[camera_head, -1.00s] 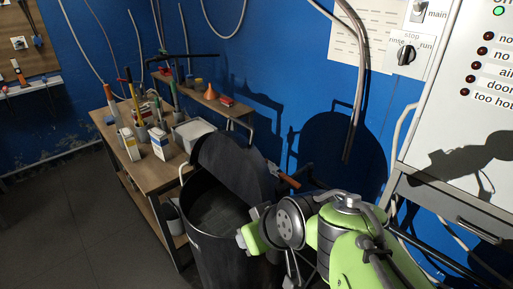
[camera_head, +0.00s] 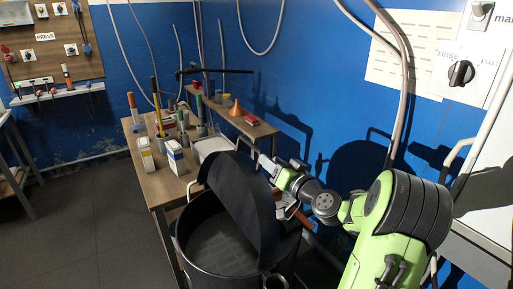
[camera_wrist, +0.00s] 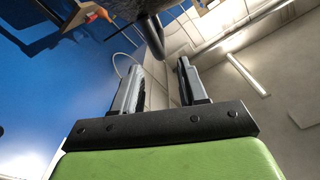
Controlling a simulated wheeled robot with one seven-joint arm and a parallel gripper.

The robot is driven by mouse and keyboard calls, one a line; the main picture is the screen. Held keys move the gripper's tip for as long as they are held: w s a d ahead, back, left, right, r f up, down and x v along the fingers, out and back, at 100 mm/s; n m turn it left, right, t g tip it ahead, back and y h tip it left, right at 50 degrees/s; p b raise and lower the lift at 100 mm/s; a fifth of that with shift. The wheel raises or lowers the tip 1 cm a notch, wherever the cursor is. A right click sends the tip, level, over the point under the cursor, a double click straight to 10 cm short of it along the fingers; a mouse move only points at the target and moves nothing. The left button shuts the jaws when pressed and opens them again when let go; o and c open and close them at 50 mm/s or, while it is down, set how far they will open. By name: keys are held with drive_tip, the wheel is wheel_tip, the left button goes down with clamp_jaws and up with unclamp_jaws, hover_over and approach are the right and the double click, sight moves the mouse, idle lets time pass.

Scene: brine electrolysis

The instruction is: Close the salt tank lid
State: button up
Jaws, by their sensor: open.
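The salt tank (camera_head: 183,243) is a dark round drum at the lower middle of the head view. Its dark lid (camera_head: 243,195) is raised and tilted up on the right side of the rim, so the tank's mouth is open. My gripper (camera_head: 266,163) is at the upper right of the lid, on its back side. In the wrist view my gripper (camera_wrist: 158,85) has its two fingers apart with nothing clearly held. A dark curved bar (camera_wrist: 153,37) shows beyond the fingertips, near a dark surface at the top; I cannot tell whether they touch.
A wooden table (camera_head: 150,185) with cartons and bottles stands behind and left of the tank. A small shelf (camera_head: 245,128) with an orange funnel (camera_head: 237,108) is against the blue wall. A panel with a black knob (camera_head: 461,73) is at the right. The floor at left is clear.

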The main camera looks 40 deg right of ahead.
sight(257, 150)
drive_tip(key=w, duration=0.3)
drive_tip(key=w+p, duration=0.1)
drive_tip(key=w, duration=0.4)
drive_tip(key=shift+w+d+p, duration=0.25)
drive_tip(key=shift+w+p, duration=0.05)
drive_tip(key=shift+p, duration=0.1)
clamp_jaws()
